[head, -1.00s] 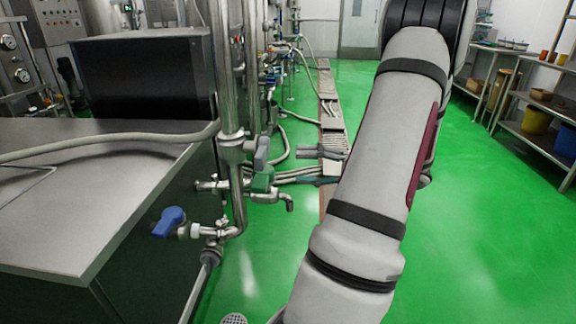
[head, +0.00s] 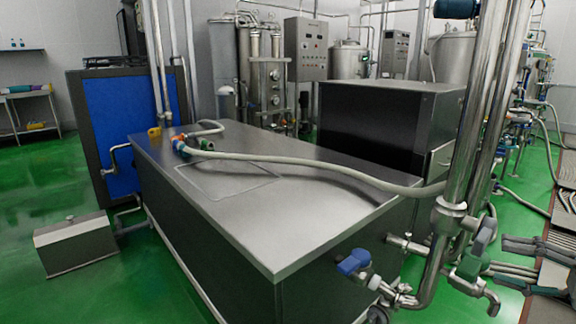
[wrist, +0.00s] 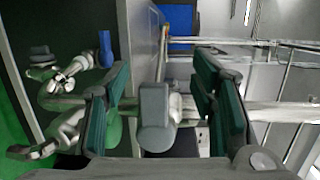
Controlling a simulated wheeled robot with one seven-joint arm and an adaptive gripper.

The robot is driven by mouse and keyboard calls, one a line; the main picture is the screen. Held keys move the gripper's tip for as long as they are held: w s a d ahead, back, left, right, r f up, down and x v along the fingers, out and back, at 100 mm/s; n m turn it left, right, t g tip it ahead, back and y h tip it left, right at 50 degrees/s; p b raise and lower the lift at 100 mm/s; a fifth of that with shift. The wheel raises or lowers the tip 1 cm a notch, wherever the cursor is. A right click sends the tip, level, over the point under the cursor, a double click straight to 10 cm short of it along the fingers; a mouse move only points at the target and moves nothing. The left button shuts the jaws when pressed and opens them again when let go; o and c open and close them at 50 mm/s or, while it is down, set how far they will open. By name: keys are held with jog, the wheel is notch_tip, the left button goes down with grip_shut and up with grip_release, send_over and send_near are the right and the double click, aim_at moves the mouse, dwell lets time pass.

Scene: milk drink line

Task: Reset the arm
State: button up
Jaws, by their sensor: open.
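My gripper (wrist: 160,108) is open in the wrist view, its two dark fingers with green pads standing apart. A grey valve handle (wrist: 155,118) shows in the gap between them, with a green part (wrist: 113,128) beside it. I cannot tell whether the handle lies between the fingertips or just beyond them; no grip on it shows. In the head view my gripper (head: 500,255) is at the lower right, close to the grey handle (head: 485,234) on the steel piping. Most of my arm is outside the head view.
A blue valve handle (head: 353,262) is on the same piping, beside the corner of a steel-topped bench (head: 285,240). A hose (head: 330,168) lies across the bench. A black box-shaped unit (head: 375,125) stands behind it. A metal box (head: 75,245) sits on the green floor at left.

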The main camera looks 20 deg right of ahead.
jog(key=w+a+r+n+g+y, duration=0.1)
jog(key=w+a+r+n+g, duration=0.15)
jog(key=a+g, duration=0.6)
jog(key=w+a+r+n+g, duration=0.1)
jog(key=a+n+g, duration=0.2)
jog(key=a, duration=1.1)
jog(key=s+a+f+n+g+h, duration=0.1)
jog(key=s+a+n+h, duration=0.2)
jog(key=s+a+h, duration=0.3)
jog(key=s+a+f+n+g+h, duration=0.1)
jog(key=s+a+n+h, duration=0.25)
jog(key=s, duration=0.35)
notch_tip(320, 180, up, 29)
jog(key=d+t+p, duration=0.1)
jog(key=t+p, duration=0.2)
jog(key=p, duration=2.4)
jog(key=shift+s+t+h, duration=0.15)
jog(key=shift+t+h, duration=0.2)
jog(key=shift+h, duration=0.1)
jog(key=shift+d, duration=0.1)
